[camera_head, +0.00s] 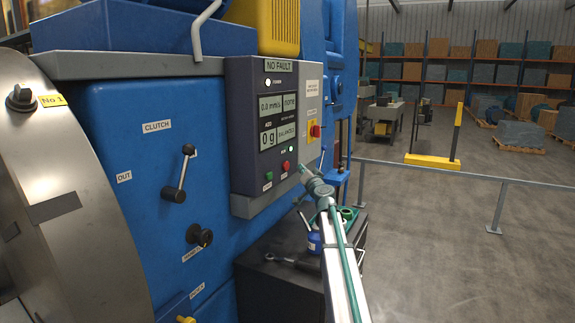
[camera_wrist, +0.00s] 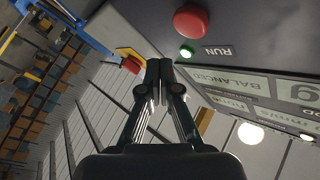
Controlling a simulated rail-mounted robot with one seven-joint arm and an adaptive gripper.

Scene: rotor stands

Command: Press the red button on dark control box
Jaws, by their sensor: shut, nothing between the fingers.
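The dark control box (camera_head: 243,135) is mounted on the blue machine, with displays and a "NO FAULT" sign. Its red button (camera_head: 286,166) is low on the panel, right of a green button (camera_head: 268,177). The red button also shows large at the top of the wrist view (camera_wrist: 190,22), above a lit green lamp (camera_wrist: 187,51) marked "RUN". My gripper (camera_head: 302,169) is just right of the red button in the head view. In the wrist view its fingertips (camera_wrist: 159,64) are together and empty, below and left of the button, with no contact visible.
A red switch on a yellow plate (camera_head: 315,131) is at the box's right side. A clutch lever (camera_head: 180,175) and a black knob (camera_head: 200,236) project from the machine. A dark cabinet (camera_head: 280,280) with tools stands below. A grey rail (camera_head: 440,177) bounds the floor.

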